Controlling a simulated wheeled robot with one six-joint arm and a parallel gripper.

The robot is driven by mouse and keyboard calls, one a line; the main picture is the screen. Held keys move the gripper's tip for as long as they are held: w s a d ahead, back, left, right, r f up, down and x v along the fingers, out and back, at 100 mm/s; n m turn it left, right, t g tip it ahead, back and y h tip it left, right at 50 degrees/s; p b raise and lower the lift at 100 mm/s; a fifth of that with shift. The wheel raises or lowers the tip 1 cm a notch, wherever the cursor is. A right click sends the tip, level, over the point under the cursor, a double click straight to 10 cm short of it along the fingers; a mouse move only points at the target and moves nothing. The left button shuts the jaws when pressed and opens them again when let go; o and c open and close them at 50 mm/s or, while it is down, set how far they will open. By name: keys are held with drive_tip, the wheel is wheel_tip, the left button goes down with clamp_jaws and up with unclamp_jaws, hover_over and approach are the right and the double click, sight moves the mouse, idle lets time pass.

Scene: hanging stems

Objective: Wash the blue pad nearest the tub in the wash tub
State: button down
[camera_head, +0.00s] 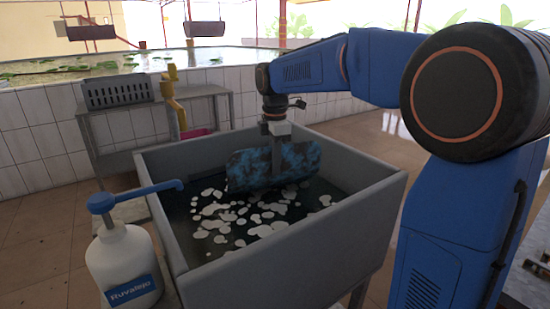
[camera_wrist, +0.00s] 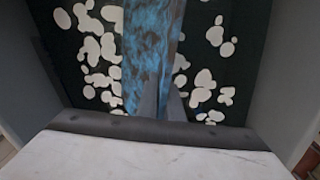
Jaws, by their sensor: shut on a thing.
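My gripper (camera_head: 277,152) points down over the grey wash tub (camera_head: 290,245) and is shut on the blue pad (camera_head: 300,163). The pad is blotched with dark patches and stands on edge, its lower edge at or in the dark water with white foam patches (camera_head: 215,209). How deep it sits I cannot tell. In the wrist view the pad (camera_wrist: 148,45) runs away from the fingers (camera_wrist: 162,105), with foam on both sides.
A white pump bottle (camera_head: 125,262) labelled Ruvalejo stands at the tub's left, its blue spout reaching over the rim. Behind are a grey table (camera_head: 205,91) with a dark slotted crate (camera_head: 117,92), a yellow post-like thing (camera_head: 172,95) and a tiled pond wall (camera_head: 30,125). Planters hang above.

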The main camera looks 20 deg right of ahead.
wheel_tip(320, 180, down, 11)
drive_tip(key=shift+r, duration=0.2)
idle(0.8)
drive_tip(key=shift+d, duration=0.1)
idle(0.3)
drive_tip(key=shift+w+d, duration=0.3)
drive_tip(key=shift+d, duration=0.55)
drive_tip(key=shift+w+d, duration=0.25)
drive_tip(key=shift+d, duration=0.6)
drive_tip(key=shift+w+d, duration=0.3)
drive_tip(key=shift+d, duration=0.55)
idle(1.6)
